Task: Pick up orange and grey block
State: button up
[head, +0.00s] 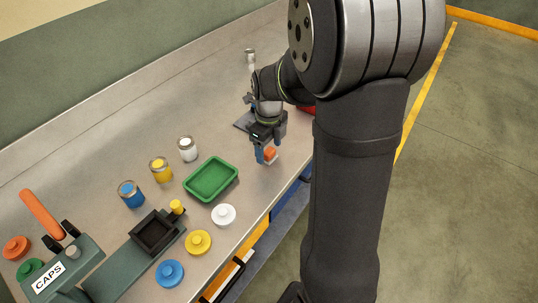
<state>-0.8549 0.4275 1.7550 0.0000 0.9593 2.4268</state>
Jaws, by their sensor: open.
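The orange and grey block (270,154) lies on the workbench near its front edge, just right of the green tray. It is small here, and mostly its orange part shows. My gripper (265,156) is open and low over the bench at the block. One blue-tipped finger shows on the block's left side. The other finger is hard to make out, and I cannot tell whether either finger touches the block.
A green tray (211,179) stands left of the block. Blue (131,194), yellow (160,169) and white (187,149) jars stand behind it. White (224,215), yellow (198,242) and blue (169,273) caps lie along the front. A caps press (70,272) stands front left.

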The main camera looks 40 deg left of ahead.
notch_tip(320, 180, down, 2)
jog(key=shift+f, duration=0.1)
jog(key=c, duration=1.1)
jog(key=shift+o, duration=0.2)
notch_tip(320, 180, up, 5)
jog(key=shift+w+d+f, duration=0.1)
jog(key=shift+d+f, duration=0.05)
jog(key=w+d+r, duration=0.3)
jog(key=d+r, duration=0.3)
jog(key=d, duration=0.5)
jog(key=shift+r, duration=0.2)
